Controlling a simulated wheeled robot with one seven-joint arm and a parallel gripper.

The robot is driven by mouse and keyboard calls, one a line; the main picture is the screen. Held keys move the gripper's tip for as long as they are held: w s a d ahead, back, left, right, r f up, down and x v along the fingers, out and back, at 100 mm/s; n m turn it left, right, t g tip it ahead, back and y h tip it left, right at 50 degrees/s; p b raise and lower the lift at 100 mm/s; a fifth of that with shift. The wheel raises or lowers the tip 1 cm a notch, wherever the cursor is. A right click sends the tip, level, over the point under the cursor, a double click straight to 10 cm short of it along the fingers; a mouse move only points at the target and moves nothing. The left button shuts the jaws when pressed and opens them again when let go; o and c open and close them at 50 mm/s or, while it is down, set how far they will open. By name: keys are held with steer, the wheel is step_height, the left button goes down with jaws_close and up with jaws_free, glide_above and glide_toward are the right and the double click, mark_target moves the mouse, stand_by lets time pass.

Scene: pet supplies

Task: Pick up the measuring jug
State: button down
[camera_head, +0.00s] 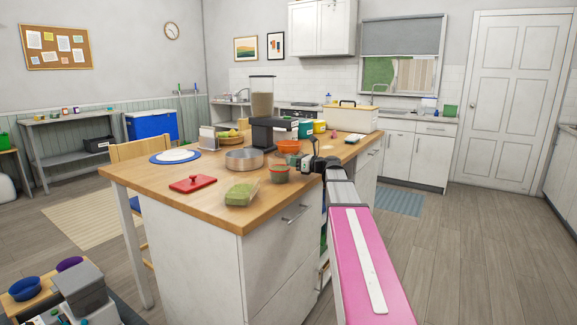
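I cannot clearly make out a measuring jug. A small grey-green cup with a reddish rim (279,174) stands on the wooden-topped island (150,182), but I cannot tell if it is the jug. My arm reaches in from the bottom right, along the island's right side. My gripper (312,158), dark and small, is over the island's right edge, to the right of the cup and near an orange bowl (289,146). The gripper's fingers are too small to read, and my arm hides part of the island's right side.
A metal bowl (244,160), a red lid or board (193,183), a green-filled container (241,193) and a tall dispenser (262,100) crowd the island. A cream bin (350,117) stands at the back. Blue and purple bowls (24,288) sit lower left. Floor at right is clear.

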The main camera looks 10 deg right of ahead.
steer(key=shift+r, duration=0.6)
steer(key=r, duration=0.3)
steer(key=shift+s+a+r, duration=0.15)
steer(key=shift+s+a, duration=0.1)
steer(key=shift+a, duration=0.1)
steer(key=s+a+r, duration=0.4)
steer(key=a+r, duration=0.2)
steer(key=a, duration=0.2)
steer(key=w+d+r+n+t+h, duration=0.1)
steer(key=w+d+r+t+h, duration=0.1)
steer(key=w, duration=1.2)
steer(key=w+d+r+n+t+h, duration=0.1)
steer(key=w+d+r+n+h, duration=0.15)
steer(key=w, duration=1.25)
steer(key=s+a+n+h, duration=0.2)
steer(key=s+a+n, duration=0.1)
steer(key=a+n, duration=0.2)
steer(key=shift+a+f+n, duration=0.15)
steer(key=shift+a+n, duration=0.1)
steer(key=shift+n, duration=0.8)
steer(key=shift+h, duration=0.25)
steer(key=shift+s+a+n+h, duration=0.35)
steer(key=shift+a+n, duration=0.25)
steer(key=shift+a, duration=0.2)
